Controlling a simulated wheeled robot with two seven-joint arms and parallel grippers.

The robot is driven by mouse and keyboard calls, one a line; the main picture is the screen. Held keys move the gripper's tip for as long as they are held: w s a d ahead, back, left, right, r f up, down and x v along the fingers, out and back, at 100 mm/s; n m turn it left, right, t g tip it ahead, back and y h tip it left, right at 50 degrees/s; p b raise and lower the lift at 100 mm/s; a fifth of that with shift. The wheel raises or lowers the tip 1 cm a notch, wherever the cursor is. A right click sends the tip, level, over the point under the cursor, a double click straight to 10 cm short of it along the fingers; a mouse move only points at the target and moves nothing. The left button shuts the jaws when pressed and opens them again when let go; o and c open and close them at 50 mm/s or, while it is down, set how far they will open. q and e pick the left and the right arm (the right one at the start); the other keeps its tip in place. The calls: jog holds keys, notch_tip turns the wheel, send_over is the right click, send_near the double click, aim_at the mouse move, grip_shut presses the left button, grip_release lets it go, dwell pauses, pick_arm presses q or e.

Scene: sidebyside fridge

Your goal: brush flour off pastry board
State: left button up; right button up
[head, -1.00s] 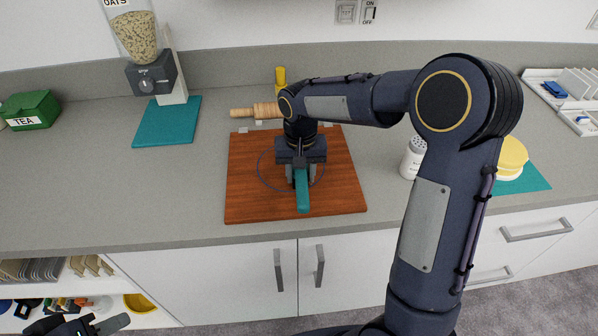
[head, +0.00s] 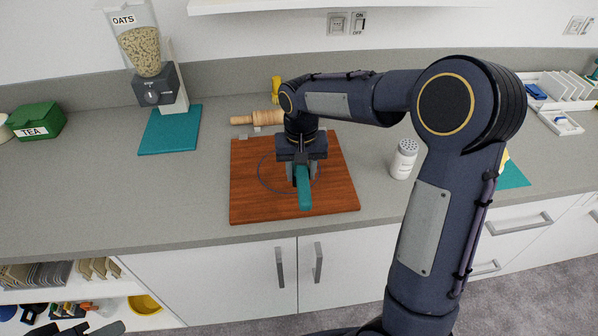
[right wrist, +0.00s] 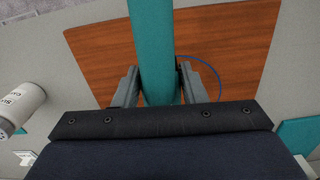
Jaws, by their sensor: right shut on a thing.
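The brown wooden pastry board (head: 250,190) lies on the grey counter near its front edge, with a thin blue ring marked on it. My right gripper (head: 302,178) is over the middle of the board, pointing down. It is shut on a teal handle (head: 305,196), which I take to be the brush. In the right wrist view the teal handle (right wrist: 152,45) runs between the two fingers, with the board (right wrist: 225,45) below. The bristles are hidden, and I cannot tell whether they touch the board. No flour can be made out. My left gripper (head: 85,330) is partly visible at the bottom left.
A rolling pin (head: 255,118) lies behind the board. A white shaker (head: 404,160) stands to its right. An oats dispenser (head: 148,62), a teal mat (head: 168,132) and a green tea box (head: 37,121) are at left. The counter left of the board is clear.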

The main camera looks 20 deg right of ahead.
jog(key=shift+r+p, duration=0.55)
jog(key=shift+r, duration=0.5)
